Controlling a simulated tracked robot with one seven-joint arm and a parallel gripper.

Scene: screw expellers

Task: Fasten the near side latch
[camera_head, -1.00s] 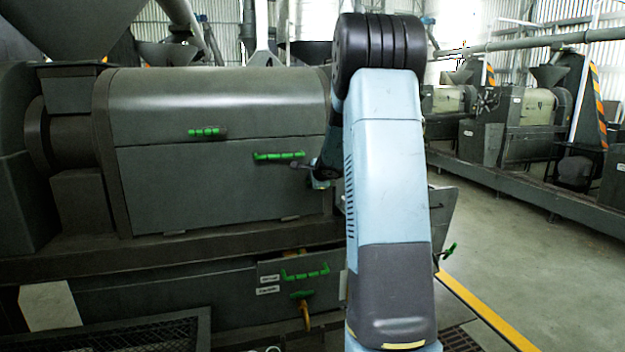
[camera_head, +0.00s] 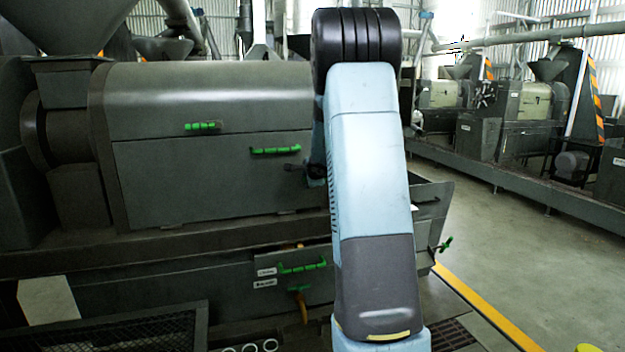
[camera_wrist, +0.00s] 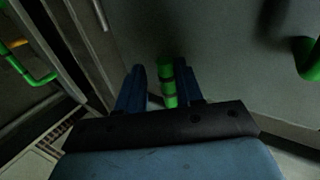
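In the head view, the screw expeller (camera_head: 220,90) fills the left. Its side panel (camera_head: 215,180) carries a green handle (camera_head: 275,150), and a shorter green handle (camera_head: 203,126) is on the cover above. My gripper is mostly hidden behind my arm, at the right end of the panel. In the wrist view, my gripper (camera_wrist: 160,92) is open, its two blue fingers apart. A short green segmented grip (camera_wrist: 167,80) shows between them, closer to the right finger. Contact cannot be told, nor which latch this grip belongs to. Another green handle (camera_wrist: 308,60) is at the right edge.
A lower panel has a green handle (camera_head: 302,267) and a yellow-orange lever (camera_head: 303,307). An open tray-like part (camera_head: 432,200) sticks out right of my arm. A mesh-topped frame (camera_head: 150,330) stands front left. The floor (camera_head: 500,240) at right is clear.

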